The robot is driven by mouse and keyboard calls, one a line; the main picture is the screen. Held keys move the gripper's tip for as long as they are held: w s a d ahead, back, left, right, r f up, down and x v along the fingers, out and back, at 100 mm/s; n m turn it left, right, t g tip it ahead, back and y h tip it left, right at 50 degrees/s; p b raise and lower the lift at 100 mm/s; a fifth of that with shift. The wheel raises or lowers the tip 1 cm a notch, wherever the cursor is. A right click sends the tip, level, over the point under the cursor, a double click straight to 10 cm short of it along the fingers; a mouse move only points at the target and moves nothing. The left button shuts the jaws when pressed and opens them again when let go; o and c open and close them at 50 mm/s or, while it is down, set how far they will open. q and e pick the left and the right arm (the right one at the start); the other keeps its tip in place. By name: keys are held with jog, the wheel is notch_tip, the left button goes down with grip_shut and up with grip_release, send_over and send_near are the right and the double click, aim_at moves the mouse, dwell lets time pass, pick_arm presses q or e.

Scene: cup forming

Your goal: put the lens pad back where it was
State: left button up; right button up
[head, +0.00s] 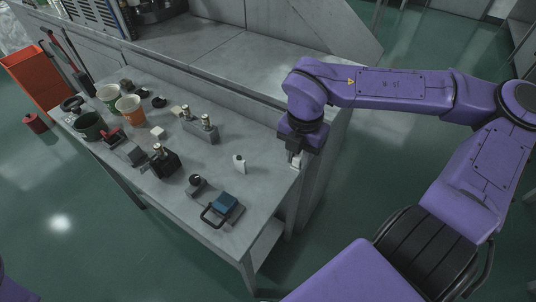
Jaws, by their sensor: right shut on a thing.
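My right gripper (295,160) points down over the right end of the grey worktable (262,218). It is shut on a small white piece (295,162), which may be the lens pad. The fingers hide part of this piece, and I cannot tell whether it touches the table. My left gripper is not in view.
A white upright piece (239,163) stands left of my right gripper. A blue-topped block with a black handle (225,202) lies at the front. A grey block with metal knobs (201,128), a black block (165,162), an orange-striped cup (130,110) and a green-striped cup (109,97) stand further left.

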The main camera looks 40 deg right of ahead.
aim_at(268, 167)
jog(key=w+f+b, duration=0.2)
jog(key=w, duration=0.1)
jog(key=w+a+f+b, duration=0.1)
jog(key=w+f, duration=0.2)
jog(key=w+f+b, duration=0.2)
jog(key=w+f, duration=0.1)
jog(key=w, duration=0.1)
jog(key=shift+a+b, duration=0.15)
jog(key=shift+b, duration=0.2)
jog(key=f, duration=0.3)
jog(key=shift+w+f, duration=0.2)
jog(key=shift+w, duration=0.05)
jog(key=shift+f, duration=0.3)
jog(key=o, duration=0.9)
jog(key=shift+o, duration=0.2)
jog(key=shift+r, duration=0.45)
notch_tip(268, 167, up, 12)
jog(key=shift+f, duration=0.25)
